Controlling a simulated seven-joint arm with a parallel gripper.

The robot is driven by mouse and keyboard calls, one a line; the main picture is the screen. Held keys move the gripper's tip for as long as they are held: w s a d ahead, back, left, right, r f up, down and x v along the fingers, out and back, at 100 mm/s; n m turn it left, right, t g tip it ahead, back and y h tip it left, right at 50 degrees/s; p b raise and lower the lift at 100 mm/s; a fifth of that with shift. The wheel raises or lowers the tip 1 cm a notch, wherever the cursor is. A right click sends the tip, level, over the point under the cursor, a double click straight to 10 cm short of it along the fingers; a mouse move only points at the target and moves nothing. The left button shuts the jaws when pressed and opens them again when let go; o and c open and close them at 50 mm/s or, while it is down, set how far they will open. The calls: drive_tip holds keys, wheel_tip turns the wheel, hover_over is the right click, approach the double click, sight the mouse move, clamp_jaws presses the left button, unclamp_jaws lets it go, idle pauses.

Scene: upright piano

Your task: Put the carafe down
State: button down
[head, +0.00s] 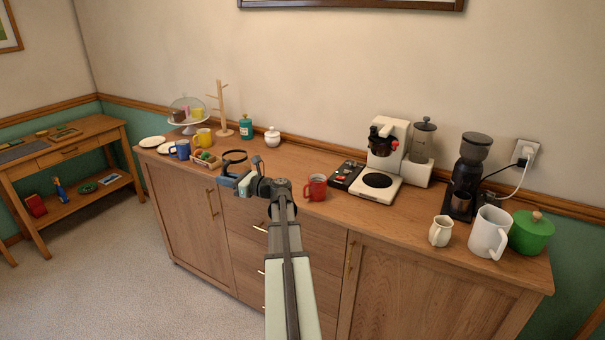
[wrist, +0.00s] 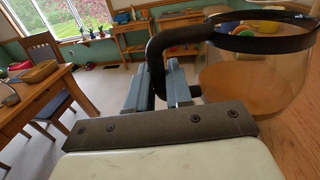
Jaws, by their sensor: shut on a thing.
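The carafe (wrist: 245,88) is clear glass with a black rim band and a black handle (wrist: 156,65). My gripper (wrist: 160,92) is shut on the handle, and the glass body is to its right in the wrist view. In the head view the carafe (head: 235,163) appears over the left-middle part of the wooden sideboard (head: 270,165), just beyond my gripper (head: 233,182). It looks upright and empty. I cannot tell whether its base touches the top, as my gripper partly covers it. The white coffee maker (head: 391,150) with a round dark plate stands to the right.
A red mug (head: 316,187) stands right of my gripper. A basket of fruit (head: 206,159), a blue mug (head: 180,150) and a yellow mug (head: 202,138) stand left of the carafe. A white lidded pot (head: 272,137) is behind.

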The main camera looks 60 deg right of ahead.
drive_tip(key=d+r+m+h, duration=0.1)
drive_tip(key=d+h, duration=0.1)
drive_tip(key=d, duration=0.2)
drive_tip(key=w+d+r+m+h, duration=0.1)
drive_tip(key=d, duration=0.4)
drive_tip(key=w+d+r+m+h, duration=0.1)
drive_tip(key=d+h, duration=0.1)
drive_tip(key=d, duration=0.2)
drive_tip(key=shift+w+d+m+h, duration=0.25)
drive_tip(key=shift+d+m+h, duration=0.05)
drive_tip(key=shift+d+m, duration=0.1)
drive_tip(key=s+d+m+g+h, duration=0.25)
drive_tip(key=d+m+h, duration=0.25)
drive_tip(key=d+h, duration=0.3)
drive_tip(key=shift+y, duration=0.4)
drive_tip(key=shift+w+d+f, duration=0.1)
drive_tip(key=shift+d+f, duration=0.1)
drive_tip(key=shift+f, duration=1.45)
drive_tip(key=shift+w+d+f, duration=0.1)
drive_tip(key=shift+d+f, duration=0.15)
drive_tip(key=shift+f, duration=1.35)
drive_tip(key=shift+w+d+f, duration=0.1)
drive_tip(key=shift+d+f, duration=0.1)
drive_tip(key=shift+f, duration=1.45)
drive_tip(key=shift+f, duration=0.15)
drive_tip(key=c, duration=1)
unclamp_jaws()
drive_tip(key=shift+c, duration=0.2)
drive_tip(key=shift+s, duration=0.15)
